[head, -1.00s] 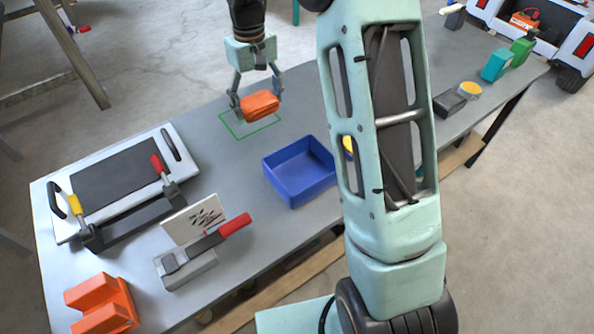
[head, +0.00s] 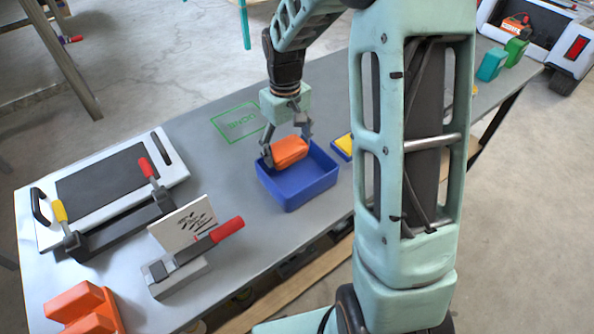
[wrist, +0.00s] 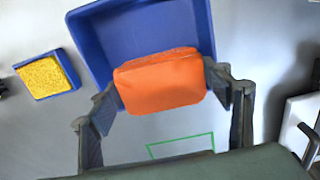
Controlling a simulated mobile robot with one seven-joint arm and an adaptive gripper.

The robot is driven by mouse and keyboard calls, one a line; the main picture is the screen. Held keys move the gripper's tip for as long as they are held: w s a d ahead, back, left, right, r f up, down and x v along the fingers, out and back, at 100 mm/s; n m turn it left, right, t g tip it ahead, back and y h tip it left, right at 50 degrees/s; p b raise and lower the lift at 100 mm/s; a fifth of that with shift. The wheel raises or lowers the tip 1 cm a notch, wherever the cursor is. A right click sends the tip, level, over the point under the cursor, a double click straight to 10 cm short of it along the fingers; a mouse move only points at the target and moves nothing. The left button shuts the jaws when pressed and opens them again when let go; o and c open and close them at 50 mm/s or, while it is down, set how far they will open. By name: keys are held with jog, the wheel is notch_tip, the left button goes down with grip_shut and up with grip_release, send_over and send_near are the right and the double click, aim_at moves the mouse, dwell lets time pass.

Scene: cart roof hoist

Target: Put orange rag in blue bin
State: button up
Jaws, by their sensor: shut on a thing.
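The orange rag (head: 290,151) is a folded block between the fingers of my gripper (head: 287,150), which is shut on it. The blue bin (head: 298,198) is an open, shallow box on the table. In the head view the rag is over the bin's back left part. In the wrist view the rag (wrist: 161,82) covers part of the near rim of the bin (wrist: 88,42), with the fingers at both its sides. The rag looks held above the bin. How far above the floor of the bin it is, I cannot tell.
A green outlined rectangle marked DONE (head: 238,121) lies empty behind the bin. A yellow sponge in a small blue tray (wrist: 45,76) is close beside the bin. A white board with clamps (head: 167,150) and a red-handled clamp with a card (head: 183,270) stand to the left.

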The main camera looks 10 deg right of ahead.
aim_at(295, 161)
jog(key=f, duration=0.1)
jog(key=s+d+f, duration=0.1)
jog(key=s+f, duration=0.1)
jog(key=shift+d+f, duration=0.1)
jog(key=shift+d, duration=0.2)
jog(key=shift+s+d+f+b, duration=0.15)
jog(key=shift+f+b, duration=0.15)
jog(key=shift+f, duration=1.45)
jog(key=shift+f, duration=0.1)
jog(key=o, duration=0.7)
jog(key=shift+o, duration=0.2)
notch_tip(295, 161, up, 12)
jog(key=shift+r+p, duration=0.1)
jog(key=shift+p, duration=0.6)
